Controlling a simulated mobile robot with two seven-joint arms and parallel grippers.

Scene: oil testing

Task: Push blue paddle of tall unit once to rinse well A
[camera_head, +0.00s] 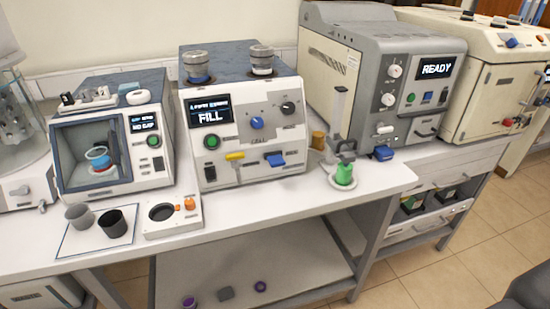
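The tall unit (252,185) stands in the middle of the bench, and its display reads FILL. Its blue paddle (275,159) sticks out low on the front right. A yellow paddle (235,156) sits to the left of it. I cannot read which one is A. Neither of my grippers is in view, and nothing touches the paddles.
A boxy unit (115,182) with a window stands left. A grey machine (345,45) reading READY stands right, with a blue part (383,153) at its foot. A green vessel (344,174) stands near the bench edge.

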